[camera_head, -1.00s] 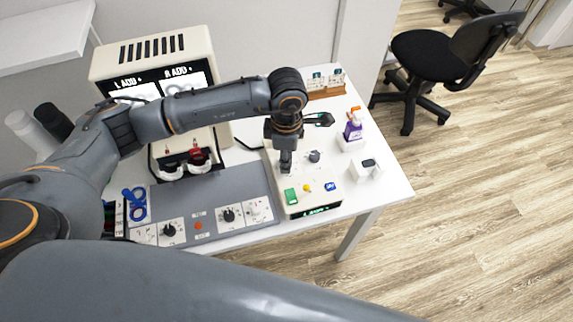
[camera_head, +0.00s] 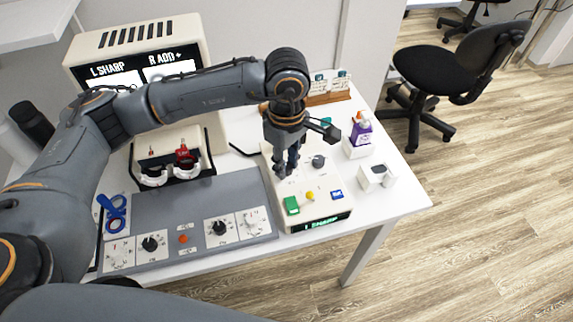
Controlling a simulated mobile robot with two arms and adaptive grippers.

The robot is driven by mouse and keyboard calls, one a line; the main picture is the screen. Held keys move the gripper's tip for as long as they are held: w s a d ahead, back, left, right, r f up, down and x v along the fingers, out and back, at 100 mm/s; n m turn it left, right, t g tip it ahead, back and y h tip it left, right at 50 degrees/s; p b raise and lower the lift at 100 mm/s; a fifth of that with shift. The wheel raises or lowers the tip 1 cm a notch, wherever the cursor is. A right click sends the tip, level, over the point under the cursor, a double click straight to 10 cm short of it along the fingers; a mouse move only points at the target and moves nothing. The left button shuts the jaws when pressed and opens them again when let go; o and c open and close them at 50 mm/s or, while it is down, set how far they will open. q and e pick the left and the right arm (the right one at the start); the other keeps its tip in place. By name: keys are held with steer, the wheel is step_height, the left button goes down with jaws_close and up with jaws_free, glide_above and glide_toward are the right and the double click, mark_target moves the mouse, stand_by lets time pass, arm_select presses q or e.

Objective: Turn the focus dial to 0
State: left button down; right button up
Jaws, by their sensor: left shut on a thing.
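A white control box (camera_head: 316,207) stands on the table right of centre. It carries a green button (camera_head: 291,206), a yellow knob (camera_head: 310,196), a blue button (camera_head: 336,195) and a dark dial (camera_head: 318,161). Its front display (camera_head: 322,224) seems to read "L SHARP". My left gripper (camera_head: 286,171) points down at the box's left rear part, left of the dark dial. It is shut on a small dial there, which the fingers mostly hide. I cannot read the label or the setting, so I cannot confirm it is the focus dial. My right gripper is not in view.
A grey panel (camera_head: 205,210) with several dials lies left of the box. Behind it stands a cream machine (camera_head: 200,50) reading "L SHARP" and "R ADD +". A purple bottle (camera_head: 361,131) and a small white box (camera_head: 376,176) stand on the right. An office chair (camera_head: 445,70) is beyond the table.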

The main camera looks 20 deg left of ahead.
mark_target(287, 167)
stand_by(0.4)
arm_select(q)
steer(key=c, duration=1.1)
jaws_free()
step_height(287, 167, up, 12)
